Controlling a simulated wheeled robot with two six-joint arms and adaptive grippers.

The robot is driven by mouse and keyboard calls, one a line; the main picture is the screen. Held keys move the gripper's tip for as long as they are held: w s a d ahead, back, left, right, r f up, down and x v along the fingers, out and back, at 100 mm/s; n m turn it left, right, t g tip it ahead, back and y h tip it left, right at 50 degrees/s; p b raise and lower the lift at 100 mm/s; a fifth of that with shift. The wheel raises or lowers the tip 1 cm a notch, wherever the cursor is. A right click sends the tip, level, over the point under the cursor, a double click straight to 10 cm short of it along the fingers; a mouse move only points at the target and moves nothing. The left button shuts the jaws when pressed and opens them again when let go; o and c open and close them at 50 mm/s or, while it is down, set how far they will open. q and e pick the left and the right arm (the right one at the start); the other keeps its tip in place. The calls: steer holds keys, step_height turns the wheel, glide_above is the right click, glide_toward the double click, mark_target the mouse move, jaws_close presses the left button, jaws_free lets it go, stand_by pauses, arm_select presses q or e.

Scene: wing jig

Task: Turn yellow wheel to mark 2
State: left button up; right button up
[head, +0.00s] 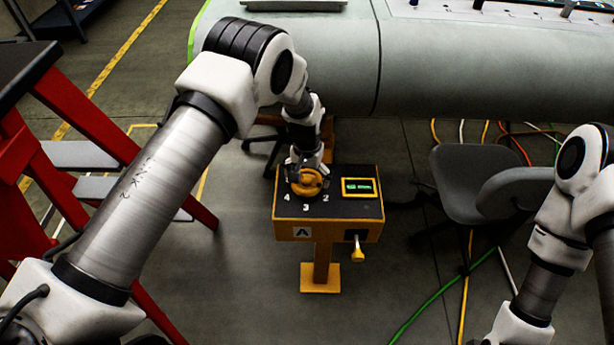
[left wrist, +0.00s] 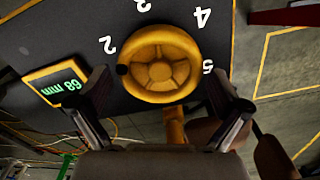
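The yellow wheel (head: 307,182) sits on the dark top of a yellow control box (head: 328,229). The left wrist view shows the wheel (left wrist: 160,63) from above, with white marks 2 (left wrist: 107,45), 3, 4 and 5 around it. A black dot (left wrist: 122,69) on its rim lies near mark 2, a little off it on the side away from mark 3. My left gripper (head: 305,168) is over the wheel. Its open fingers (left wrist: 160,85) stand on either side of the wheel; contact is unclear. My right gripper is out of view.
A yellow-tipped lever (head: 357,251) projects from the box front. A grey wing (head: 290,60) is behind, a red stand (head: 90,130) left, a chair (head: 470,180) and cables right.

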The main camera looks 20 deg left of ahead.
mark_target(307, 179)
arm_select(q)
steer(key=shift+r, duration=0.1)
step_height(307, 179, up, 12)
stand_by(0.4)
